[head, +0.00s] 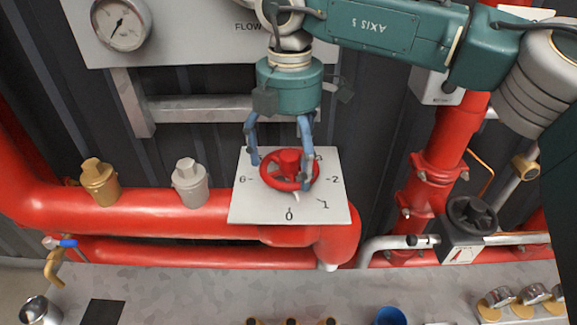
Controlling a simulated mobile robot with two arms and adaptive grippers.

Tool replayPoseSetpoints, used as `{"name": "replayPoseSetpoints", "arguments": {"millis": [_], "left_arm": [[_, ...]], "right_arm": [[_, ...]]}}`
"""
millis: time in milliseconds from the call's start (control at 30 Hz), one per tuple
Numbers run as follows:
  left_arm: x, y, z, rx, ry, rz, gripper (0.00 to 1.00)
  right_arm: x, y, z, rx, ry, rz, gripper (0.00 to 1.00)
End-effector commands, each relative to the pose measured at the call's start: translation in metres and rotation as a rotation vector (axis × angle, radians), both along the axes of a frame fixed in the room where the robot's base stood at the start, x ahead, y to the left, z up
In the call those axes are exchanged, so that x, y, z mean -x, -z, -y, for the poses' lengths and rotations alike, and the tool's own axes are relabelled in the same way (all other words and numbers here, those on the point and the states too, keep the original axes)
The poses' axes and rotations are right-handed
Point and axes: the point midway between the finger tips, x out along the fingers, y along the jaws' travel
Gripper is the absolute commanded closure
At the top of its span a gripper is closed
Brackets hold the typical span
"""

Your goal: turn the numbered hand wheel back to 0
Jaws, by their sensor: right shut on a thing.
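The red hand wheel (289,161) sits in front of a white square dial plate (247,207). The numbers 0, 1, 2 and 6 are readable around it; others are covered by my gripper. A small pale pointer (296,197) below the wheel points down and slightly right, close to 0 on the side toward 1. My right gripper (281,168) reaches down from above, with its blue-grey fingers on the left and right sides of the wheel rim. It is shut on the wheel. My left gripper is not in view.
Red pipes (140,210) run behind and below the plate. A gold cap (98,182) and a silver cap (188,184) stand left of it. A black knob (472,217) is at right. A grey ledge (190,290) along the bottom carries a blue cup (390,316) and other fittings.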

Motion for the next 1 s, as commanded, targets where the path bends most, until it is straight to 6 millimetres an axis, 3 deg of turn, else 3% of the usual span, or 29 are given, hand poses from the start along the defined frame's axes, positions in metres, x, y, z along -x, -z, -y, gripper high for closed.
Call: {"name": "replayPoseSetpoints", "arguments": {"millis": [33,367,533,567,600,1000], "left_arm": [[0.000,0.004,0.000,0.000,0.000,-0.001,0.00],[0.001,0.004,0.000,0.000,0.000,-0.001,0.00],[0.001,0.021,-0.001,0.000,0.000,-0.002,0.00],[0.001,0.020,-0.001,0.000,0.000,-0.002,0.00],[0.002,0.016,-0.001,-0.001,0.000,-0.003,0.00],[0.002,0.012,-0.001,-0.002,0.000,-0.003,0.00]], "right_arm": [[0.005,0.008,0.001,0.011,0.014,-0.018,0.42],[0.006,0.007,0.001,0.011,0.032,-0.020,0.43],[0.005,0.011,0.001,0.012,0.177,-0.016,0.43],[0.005,0.009,0.001,0.013,0.198,-0.017,0.09],[0.005,0.006,0.001,0.012,0.191,-0.018,0.01],[0.002,-0.002,0.000,0.004,0.191,-0.007,0.00]]}}
